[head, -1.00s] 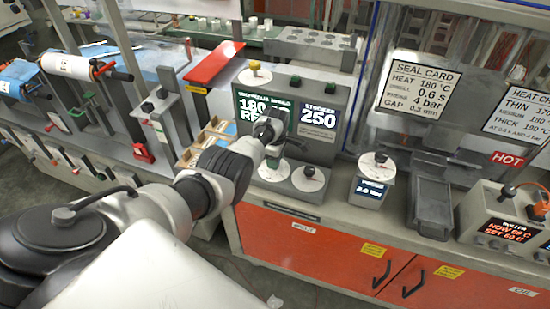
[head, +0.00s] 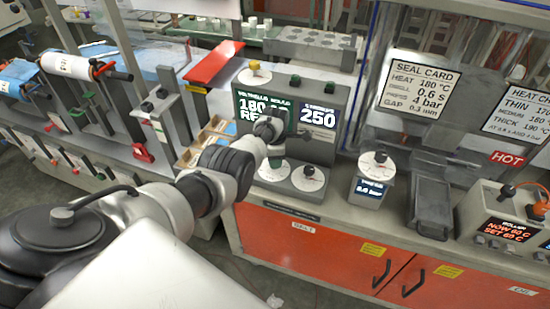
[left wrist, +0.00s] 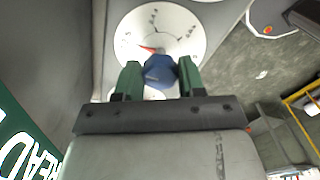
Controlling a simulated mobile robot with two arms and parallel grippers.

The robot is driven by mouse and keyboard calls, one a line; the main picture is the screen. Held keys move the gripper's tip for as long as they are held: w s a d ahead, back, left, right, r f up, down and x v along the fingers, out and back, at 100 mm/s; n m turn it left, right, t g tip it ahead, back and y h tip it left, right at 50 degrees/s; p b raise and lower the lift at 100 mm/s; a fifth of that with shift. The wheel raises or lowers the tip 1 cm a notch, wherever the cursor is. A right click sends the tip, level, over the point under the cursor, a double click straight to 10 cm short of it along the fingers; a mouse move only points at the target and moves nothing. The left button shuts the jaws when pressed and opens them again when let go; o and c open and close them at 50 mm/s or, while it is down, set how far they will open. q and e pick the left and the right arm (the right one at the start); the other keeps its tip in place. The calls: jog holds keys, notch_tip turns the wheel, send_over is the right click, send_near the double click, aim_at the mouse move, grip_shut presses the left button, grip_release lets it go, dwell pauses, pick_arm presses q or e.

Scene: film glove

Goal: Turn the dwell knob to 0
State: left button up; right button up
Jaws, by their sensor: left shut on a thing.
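A dark blue knob (left wrist: 160,70) sits on a round white dial (left wrist: 180,28) with a red pointer mark, in the left wrist view. My left gripper (left wrist: 159,78) has its two green fingers on either side of this knob and is shut on it. In the head view, my left gripper (head: 274,153) reaches down to the left white dial (head: 272,172) on the front of the grey console. My arm partly hides the console screen there. The scale marks on the dial are too small to read. My right gripper is not in view.
A second white dial (head: 309,178) sits just right of the held one. A screen reading 250 (head: 318,118) is above it. A separate dial unit (head: 375,165) and a dark tray (head: 430,205) stand to the right. A seal card (head: 420,84) hangs behind.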

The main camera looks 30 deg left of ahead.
pick_arm(q)
jog(key=shift+r, duration=0.1)
jog(key=o, duration=0.9)
jog(key=shift+r+p, duration=0.3)
jog(key=shift+r, duration=0.15)
jog(key=shift+r+p, duration=0.65)
jog(key=shift+r, duration=4.25)
jog(key=shift+f, duration=0.1)
